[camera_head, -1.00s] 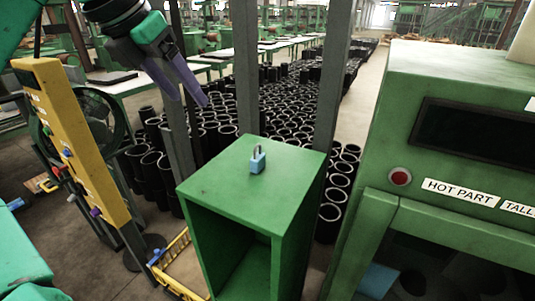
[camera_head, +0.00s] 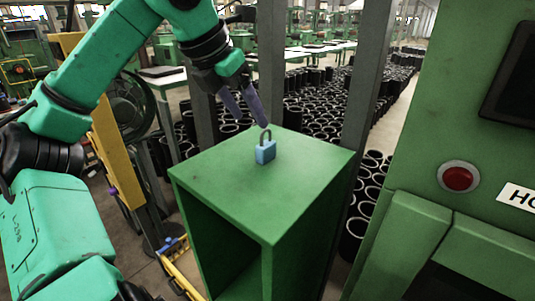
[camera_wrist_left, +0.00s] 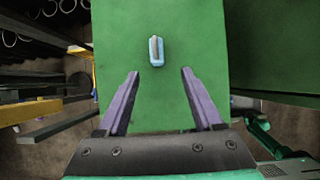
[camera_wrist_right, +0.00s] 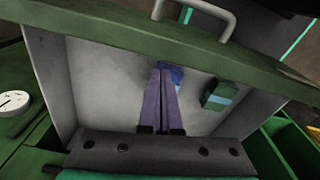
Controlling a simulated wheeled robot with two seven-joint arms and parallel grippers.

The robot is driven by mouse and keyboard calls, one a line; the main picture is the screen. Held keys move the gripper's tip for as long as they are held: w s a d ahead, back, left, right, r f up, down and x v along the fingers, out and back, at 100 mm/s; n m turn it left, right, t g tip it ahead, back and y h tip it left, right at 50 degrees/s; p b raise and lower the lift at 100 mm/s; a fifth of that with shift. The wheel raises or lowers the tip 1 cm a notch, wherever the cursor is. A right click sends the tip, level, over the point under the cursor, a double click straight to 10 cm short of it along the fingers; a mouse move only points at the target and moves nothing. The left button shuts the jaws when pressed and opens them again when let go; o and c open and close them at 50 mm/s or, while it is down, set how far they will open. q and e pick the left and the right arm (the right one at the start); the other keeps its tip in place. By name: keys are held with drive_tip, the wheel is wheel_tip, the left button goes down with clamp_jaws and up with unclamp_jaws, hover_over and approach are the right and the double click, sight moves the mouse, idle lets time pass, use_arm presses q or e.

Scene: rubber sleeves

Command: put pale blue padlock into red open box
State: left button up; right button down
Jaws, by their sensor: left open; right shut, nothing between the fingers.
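The pale blue padlock (camera_head: 265,152) stands upright on top of the green cabinet (camera_head: 225,175) in the head view, shackle up. My left gripper (camera_head: 254,112) is open, with its purple fingers behind and above the padlock, pointing down toward the cabinet top. In the left wrist view the padlock (camera_wrist_left: 156,51) lies ahead of the fingertips, between their lines, and nothing is between the fingers. My right gripper (camera_wrist_right: 163,72) shows only in the right wrist view, shut and empty, in front of a pale grey panel. I see no red open box.
A large green machine with a red button (camera_head: 458,178) stands at the right. A yellow post (camera_head: 115,150) stands at the left. Black rubber sleeves (camera_head: 325,115) cover the floor behind. The right wrist view shows a blue thing (camera_wrist_right: 172,70), a green-and-blue block (camera_wrist_right: 219,95) and a handle (camera_wrist_right: 225,14).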

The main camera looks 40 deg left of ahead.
sight(264, 144)
use_arm(q)
drive_tip(key=p+x, duration=0.1)
drive_tip(key=x, duration=0.4)
drive_tip(key=shift+w+f+p, duration=0.2)
drive_tip(key=shift+p, duration=0.1)
drive_tip(key=shift+w+a+f+p, duration=0.15)
drive_tip(key=shift+w+f+p, duration=0.05)
drive_tip(key=shift+f+p, duration=0.15)
drive_tip(key=p+x, duration=0.2)
drive_tip(key=x, duration=0.2)
drive_tip(key=shift+w+a+p, duration=0.1)
drive_tip(key=shift+a+p, duration=0.05)
drive_tip(key=shift+p, duration=0.2)
drive_tip(key=shift+w+f, duration=0.15)
drive_tip(key=shift+f, duration=0.25)
drive_tip(key=shift+r, duration=0.1)
clamp_jaws()
